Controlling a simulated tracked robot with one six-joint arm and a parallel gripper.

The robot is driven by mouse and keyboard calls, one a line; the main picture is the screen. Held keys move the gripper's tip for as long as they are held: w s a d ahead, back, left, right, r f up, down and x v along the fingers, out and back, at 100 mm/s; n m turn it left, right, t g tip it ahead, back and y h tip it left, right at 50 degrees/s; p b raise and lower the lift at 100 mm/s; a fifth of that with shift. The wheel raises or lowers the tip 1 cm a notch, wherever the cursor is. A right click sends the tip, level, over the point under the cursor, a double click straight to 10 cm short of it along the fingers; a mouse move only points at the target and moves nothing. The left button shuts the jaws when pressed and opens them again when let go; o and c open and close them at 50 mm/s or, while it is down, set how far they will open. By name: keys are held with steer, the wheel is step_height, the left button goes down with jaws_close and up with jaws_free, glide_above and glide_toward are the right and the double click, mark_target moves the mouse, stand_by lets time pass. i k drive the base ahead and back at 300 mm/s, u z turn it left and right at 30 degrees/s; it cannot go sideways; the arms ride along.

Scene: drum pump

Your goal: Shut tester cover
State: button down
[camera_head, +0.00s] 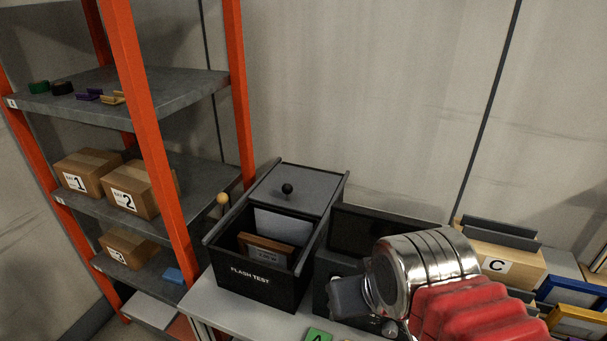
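The tester (258,290) is a black box marked FLASH TEST, standing on a light bench. Its grey cover (305,186) with a black ball knob (287,188) sits over the back part of the box. The front part is open. A brown-framed piece with a pale label (266,249) is inside. My gripper (348,298) is at the lower right of the tester, in front of the dark unit beside it and apart from the cover knob. Only a dark grey block at its end shows, so I cannot tell open from shut.
A dark unit with a screen (372,229) stands right of the tester. An orange-post shelf (150,130) with numbered boxes stands left.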

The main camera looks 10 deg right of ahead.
mark_target(297, 180)
steer(key=z, duration=0.05)
steer(key=k, duration=0.95)
steer(key=u, duration=0.6)
steer(key=i, duration=1.5)
